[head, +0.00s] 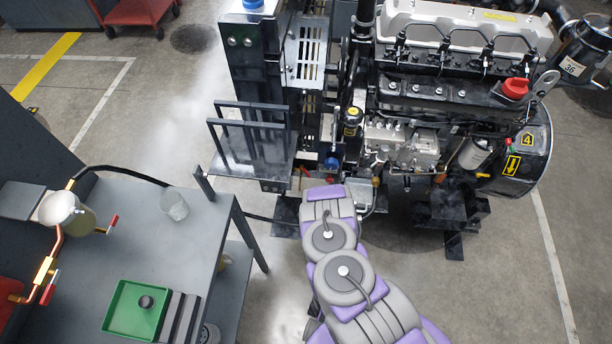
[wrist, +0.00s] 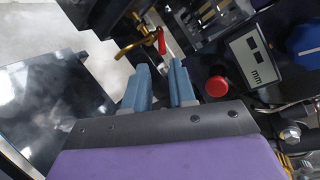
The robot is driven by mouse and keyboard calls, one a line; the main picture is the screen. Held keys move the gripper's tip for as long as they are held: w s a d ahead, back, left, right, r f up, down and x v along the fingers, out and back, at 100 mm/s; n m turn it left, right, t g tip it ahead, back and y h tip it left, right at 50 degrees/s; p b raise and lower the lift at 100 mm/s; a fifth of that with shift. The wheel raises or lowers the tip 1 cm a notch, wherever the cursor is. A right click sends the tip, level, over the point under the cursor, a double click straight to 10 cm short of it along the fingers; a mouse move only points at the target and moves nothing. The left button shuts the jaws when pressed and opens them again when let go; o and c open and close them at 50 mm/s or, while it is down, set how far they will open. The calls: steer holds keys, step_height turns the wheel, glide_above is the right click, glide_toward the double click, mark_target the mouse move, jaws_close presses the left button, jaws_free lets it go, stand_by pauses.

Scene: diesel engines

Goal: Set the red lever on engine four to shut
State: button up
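A red lever (wrist: 161,40) on a brass valve fitting (wrist: 135,44) shows at the top of the wrist view, just beyond the fingertips. It points up and down in the picture. My gripper (wrist: 160,66) has two blue fingers with a gap between them; it is open and appears empty, apart from the lever. In the head view my purple and grey arm reaches to the lower front of engine four (head: 455,85), which bears a yellow "4" plate (head: 527,139). My fingers and that lever are not clear there, hidden by the arm's end.
A grey bench (head: 190,235) with other red-handled brass valves (head: 45,270) and a green tray (head: 135,312) stands at left. A dark rack (head: 250,150) stands beside the engine. In the wrist view a red button (wrist: 216,86) and a "mm" display (wrist: 257,58) are close right.

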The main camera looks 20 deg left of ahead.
mark_target(305, 171)
steer(key=b+x, duration=0.2)
steer(key=x, duration=0.9)
steer(key=shift+w+b, duration=0.25)
steer(key=shift+b, duration=0.15)
steer(key=shift+f, duration=0.1)
jaws_close()
